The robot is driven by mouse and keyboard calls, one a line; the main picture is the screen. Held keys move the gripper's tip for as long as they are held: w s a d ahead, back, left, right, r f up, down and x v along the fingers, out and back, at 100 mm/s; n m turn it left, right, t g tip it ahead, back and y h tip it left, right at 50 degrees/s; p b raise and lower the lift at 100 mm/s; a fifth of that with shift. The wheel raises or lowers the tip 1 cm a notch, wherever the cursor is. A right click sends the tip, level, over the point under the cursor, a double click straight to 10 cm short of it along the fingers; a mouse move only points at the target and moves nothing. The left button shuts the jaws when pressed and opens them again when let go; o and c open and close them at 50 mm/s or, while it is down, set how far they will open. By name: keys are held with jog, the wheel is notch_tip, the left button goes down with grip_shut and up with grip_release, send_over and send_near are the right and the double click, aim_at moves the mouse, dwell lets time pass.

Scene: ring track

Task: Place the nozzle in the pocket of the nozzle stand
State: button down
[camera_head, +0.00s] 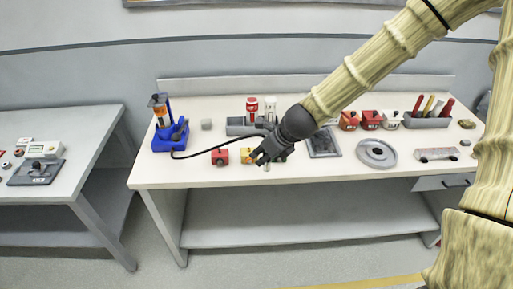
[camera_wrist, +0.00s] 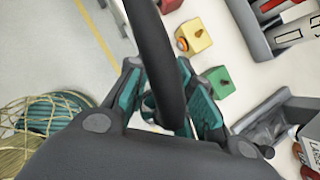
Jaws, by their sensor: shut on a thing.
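A blue stand (camera_head: 170,139) with an upright orange-banded holder sits at the left end of the white bench. A black hose (camera_head: 205,154) runs from it along the bench to my gripper (camera_head: 261,157). My gripper points down above the front middle of the bench, right of the stand and apart from it. In the wrist view the thick dark hose (camera_wrist: 162,50) passes in front of the teal finger pads. My gripper is shut on the nozzle at the hose's end; the nozzle itself is mostly hidden by hose and fingers. I cannot make out the stand's pocket.
A grey tray (camera_head: 240,126) with red and white cans is behind. A round grey dish (camera_head: 376,154) lies right. Bench between stand and red car is mostly clear.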

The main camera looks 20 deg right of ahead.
jog(key=shift+s, duration=0.35)
jog(key=w+a+f+n+g+y, duration=0.1)
jog(key=a+f+n+g+y, duration=0.2)
jog(key=a+f+n+g, duration=0.7)
jog(key=s+d+f+n+g+h, duration=0.1)
jog(key=s+d+f+n+h, duration=0.1)
jog(key=n, duration=0.8)
jog(key=s+d+f+n+g+h, duration=0.1)
jog(key=s+d+f+n+h, duration=0.1)
jog(key=n, duration=0.8)
jog(key=shift+s+d+f+h, duration=0.45)
jog(key=shift+f+h, duration=0.4)
jog(key=shift+h, duration=0.25)
